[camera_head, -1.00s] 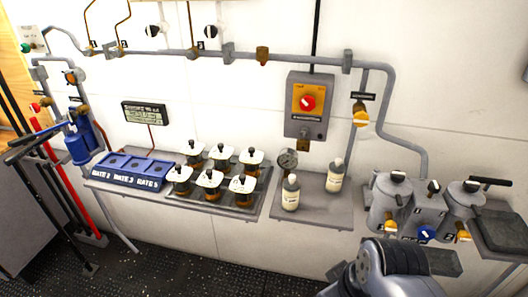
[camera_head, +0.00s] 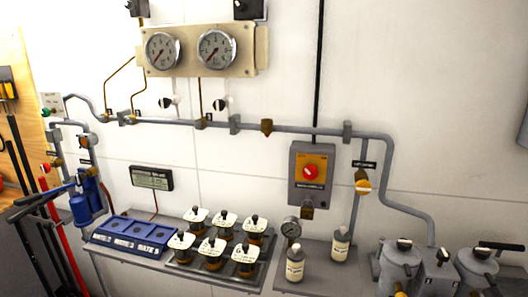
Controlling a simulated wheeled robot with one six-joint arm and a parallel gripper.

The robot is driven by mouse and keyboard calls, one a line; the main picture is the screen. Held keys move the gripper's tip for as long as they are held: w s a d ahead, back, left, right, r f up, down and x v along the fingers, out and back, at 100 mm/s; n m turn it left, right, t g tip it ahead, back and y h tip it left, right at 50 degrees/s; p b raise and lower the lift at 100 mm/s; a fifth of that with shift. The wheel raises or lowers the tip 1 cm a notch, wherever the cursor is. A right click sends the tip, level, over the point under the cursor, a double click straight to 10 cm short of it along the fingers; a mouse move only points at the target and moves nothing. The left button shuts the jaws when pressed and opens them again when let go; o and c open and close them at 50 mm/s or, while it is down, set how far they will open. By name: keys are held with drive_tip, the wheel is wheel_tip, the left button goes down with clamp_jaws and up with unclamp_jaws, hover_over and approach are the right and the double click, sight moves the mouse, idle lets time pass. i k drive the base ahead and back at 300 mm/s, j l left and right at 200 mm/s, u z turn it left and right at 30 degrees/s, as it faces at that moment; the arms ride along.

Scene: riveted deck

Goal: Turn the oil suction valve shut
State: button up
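Several valves show on the wall piping, and their labels are too small to read, so I cannot tell which one is the oil suction valve. A yellow-handled valve (camera_head: 362,186) hangs from the pipe at right under a black label plate. Two black-and-white knobs, the left knob (camera_head: 168,103) and the right knob (camera_head: 221,104), sit below the gauges. At far left are a red-handled valve (camera_head: 48,168) and an orange-knobbed valve (camera_head: 86,142). My gripper is not in view.
A grey box with a red rotary switch (camera_head: 310,172) is on the wall. Below, shelves hold a blue tray (camera_head: 135,238), several lidded jars (camera_head: 213,250), cream bottles (camera_head: 295,264) and grey canisters (camera_head: 400,265). Two round gauges (camera_head: 190,50) are above. Tools stand at left.

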sight(45, 167)
drive_tip(key=u, duration=1.65)
